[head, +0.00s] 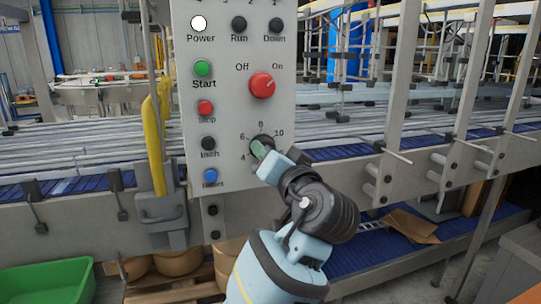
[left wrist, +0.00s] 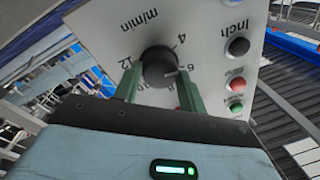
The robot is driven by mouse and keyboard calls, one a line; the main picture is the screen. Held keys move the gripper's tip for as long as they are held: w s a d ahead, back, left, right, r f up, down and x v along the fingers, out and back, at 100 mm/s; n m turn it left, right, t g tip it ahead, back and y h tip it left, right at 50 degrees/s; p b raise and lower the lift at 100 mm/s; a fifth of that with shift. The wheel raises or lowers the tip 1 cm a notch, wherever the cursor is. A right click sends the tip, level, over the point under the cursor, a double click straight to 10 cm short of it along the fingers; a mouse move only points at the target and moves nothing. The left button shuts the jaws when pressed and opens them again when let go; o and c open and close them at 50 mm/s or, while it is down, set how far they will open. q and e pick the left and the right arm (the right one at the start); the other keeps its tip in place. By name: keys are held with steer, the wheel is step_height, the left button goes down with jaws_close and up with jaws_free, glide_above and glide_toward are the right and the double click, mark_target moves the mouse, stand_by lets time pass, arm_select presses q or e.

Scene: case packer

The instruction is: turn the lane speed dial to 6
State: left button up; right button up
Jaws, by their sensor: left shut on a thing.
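The lane speed dial (left wrist: 158,66) is a round black knob low on the grey control panel. It carries a scale with 4, 6, 12 and m/min readable in the left wrist view. A white mark on its rim points about at the 6. In the head view the dial (head: 263,142) is partly covered by my left gripper (head: 262,152). In the left wrist view my left gripper (left wrist: 155,88) has its two green fingers on either side of the dial, shut on it. My right gripper is in neither view.
The panel (head: 233,120) holds a red Off/On switch (head: 262,85) above the dial. Push buttons run down its left side, among them green Start (head: 203,68) and blue Reset (head: 210,175). Conveyor rails and posts stand behind.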

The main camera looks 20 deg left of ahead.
arm_select(q)
steer(key=shift+m, duration=2.2)
steer(key=shift+t, duration=0.4)
steer(key=o, duration=1)
steer(key=shift+a+f, duration=0.1)
